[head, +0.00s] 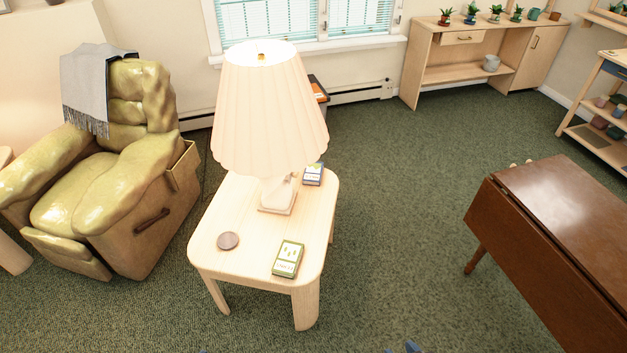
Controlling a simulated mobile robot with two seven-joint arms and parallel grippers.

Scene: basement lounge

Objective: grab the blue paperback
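A small book with a dark blue and pale cover (314,173) lies at the back right of the light wooden side table (215,249). It is just behind and right of the lamp base, and the lampshade hides part of it. A green and white book (288,258) lies at the table's front right. Small blue-grey bits at the bottom edge, right of centre, look like the tips of my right gripper (401,349). A tiny dark bit left of centre may be my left gripper (204,351). Both are far below the table top, too cropped to judge their opening.
A lamp with a pleated shade (268,110) stands mid-table, with a round brown coaster (228,240) in front. A green recliner (110,190) is at left, a brown drop-leaf table (570,215) at right. Carpet between the tables is clear.

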